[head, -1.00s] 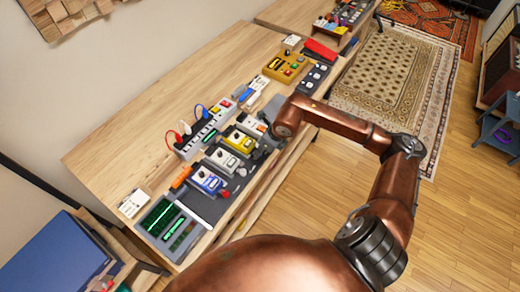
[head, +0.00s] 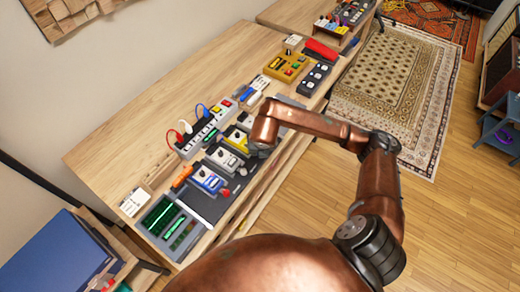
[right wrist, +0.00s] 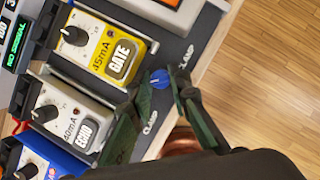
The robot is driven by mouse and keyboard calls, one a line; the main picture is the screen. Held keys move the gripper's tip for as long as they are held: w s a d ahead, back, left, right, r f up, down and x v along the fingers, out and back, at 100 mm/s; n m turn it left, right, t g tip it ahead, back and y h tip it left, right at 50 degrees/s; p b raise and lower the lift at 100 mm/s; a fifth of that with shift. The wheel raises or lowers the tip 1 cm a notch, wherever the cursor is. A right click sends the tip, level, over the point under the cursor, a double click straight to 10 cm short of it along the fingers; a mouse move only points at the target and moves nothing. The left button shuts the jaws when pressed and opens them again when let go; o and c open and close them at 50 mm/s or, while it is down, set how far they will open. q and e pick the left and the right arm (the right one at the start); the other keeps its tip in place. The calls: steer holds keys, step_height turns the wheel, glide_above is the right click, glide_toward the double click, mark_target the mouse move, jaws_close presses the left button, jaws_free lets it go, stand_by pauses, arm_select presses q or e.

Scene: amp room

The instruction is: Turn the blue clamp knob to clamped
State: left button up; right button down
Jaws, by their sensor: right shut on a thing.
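The blue clamp knob (right wrist: 160,78) is small and round, with a pale pointer line on top. It sits on the dark pedal board (right wrist: 203,40) near its edge, beside the yellow GATE pedal (right wrist: 122,60). White lettering lies on either side of it; one label reads CLAMP. My right gripper (right wrist: 159,86) is shut on the knob, with a dark green finger on each side. In the head view my right gripper (head: 257,150) is over the pedals' front side, and the knob is hidden there. My left gripper is not in view.
The grey ECHO pedal (right wrist: 75,118) and a blue pedal (head: 208,180) stand in the same row. A white power strip (head: 203,130) with plugs is behind them. A green-lit screen unit (head: 170,226) is at the near end. Open floor lies right of the table.

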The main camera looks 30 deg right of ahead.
steer(key=m, duration=0.2)
steer(key=m+h, duration=0.1)
steer(key=shift+w+a+r+m+g, duration=0.1)
steer(key=shift+a+m+g, duration=0.05)
steer(key=shift+m+g, duration=0.25)
steer(key=shift+m+g+h+p, duration=0.6)
steer(key=shift+m+g+p, duration=0.2)
steer(key=shift+m, duration=1.5)
steer(key=c, duration=1.8)
jaws_free()
steer(key=v, duration=0.7)
steer(key=shift+a+r, duration=0.15)
steer(key=shift+r, duration=0.2)
steer(key=shift+a, duration=0.1)
